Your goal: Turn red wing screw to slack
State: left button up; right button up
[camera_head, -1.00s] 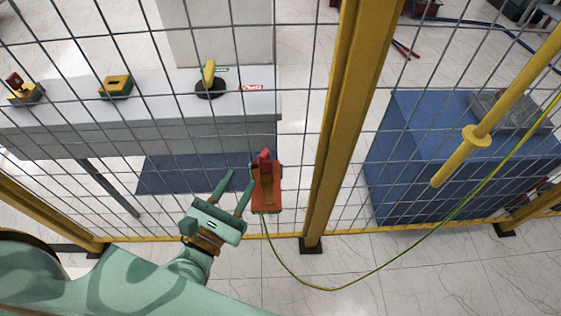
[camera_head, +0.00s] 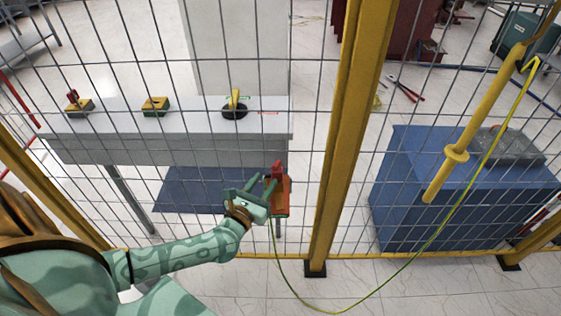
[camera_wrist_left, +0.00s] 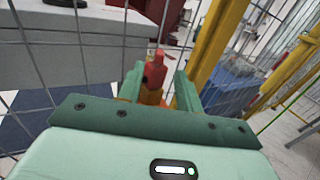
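The red wing screw (camera_head: 277,169) stands up at the top of an orange clamp (camera_head: 282,198) at the mesh fence, left of the thick yellow post. My left gripper (camera_head: 262,183) is open just left of the clamp, fingers pointing towards the screw. In the left wrist view the red wing screw (camera_wrist_left: 155,68) shows between the two green finger tips, a little beyond them. I see no clear contact. The lower part of the clamp is hidden behind the gripper body there. My right gripper is not in view.
A yellow-green cable (camera_head: 408,262) hangs from the clamp and runs up to the yellow rod (camera_head: 475,125) at the right. The wire fence and yellow post (camera_head: 350,120) stand close by. Behind are a grey table (camera_head: 200,150) and a blue cabinet (camera_head: 420,180).

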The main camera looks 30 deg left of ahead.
aim_at(277, 165)
pick_arm(q)
jog(key=w, duration=0.3)
jog(key=w+b, duration=0.1)
jog(key=w, duration=0.3)
jog(key=w+a, duration=0.1)
jog(key=w, duration=0.2)
jog(key=shift+w+a, duration=0.1)
jog(key=shift+w, duration=0.05)
grip_shut()
